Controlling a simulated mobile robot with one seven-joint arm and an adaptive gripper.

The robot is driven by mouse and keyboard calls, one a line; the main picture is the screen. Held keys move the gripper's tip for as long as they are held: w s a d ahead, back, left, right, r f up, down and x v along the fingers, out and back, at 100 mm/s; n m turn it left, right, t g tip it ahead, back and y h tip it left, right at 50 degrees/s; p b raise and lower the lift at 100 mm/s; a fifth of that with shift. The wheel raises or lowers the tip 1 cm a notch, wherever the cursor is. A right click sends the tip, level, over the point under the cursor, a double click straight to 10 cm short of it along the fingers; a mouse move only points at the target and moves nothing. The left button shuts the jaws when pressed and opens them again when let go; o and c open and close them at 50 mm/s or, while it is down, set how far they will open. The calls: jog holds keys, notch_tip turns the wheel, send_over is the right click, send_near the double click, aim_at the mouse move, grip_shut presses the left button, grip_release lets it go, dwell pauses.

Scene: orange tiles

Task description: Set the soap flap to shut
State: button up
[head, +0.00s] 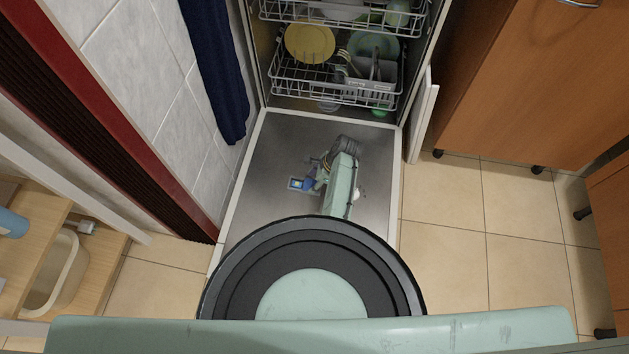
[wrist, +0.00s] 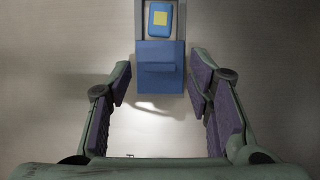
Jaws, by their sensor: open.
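The blue soap flap (wrist: 159,55) is in the upper middle of the wrist view, with a raised ridge across it. It lies clear of the compartment beyond it, where a blue tablet (wrist: 153,21) with a yellow square shows uncovered. So the flap stands open. In the head view the tablet (head: 297,184) shows on the lowered dishwasher door (head: 262,150), and my arm partly covers the flap area. My gripper (wrist: 161,80) is open and empty, its purple-padded fingers spread wide on either side of the flap's near end. I see no clear contact.
The dishwasher's lower rack (head: 285,82) holds a yellow plate (head: 309,42) and other dishes. A dark blue towel (head: 217,75) hangs at the left wall. A wooden cabinet (head: 540,75) stands at the right. The tiled floor (head: 445,215) right of the door is clear.

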jog(key=shift+f, duration=0.1)
grip_shut()
dwell(0.6)
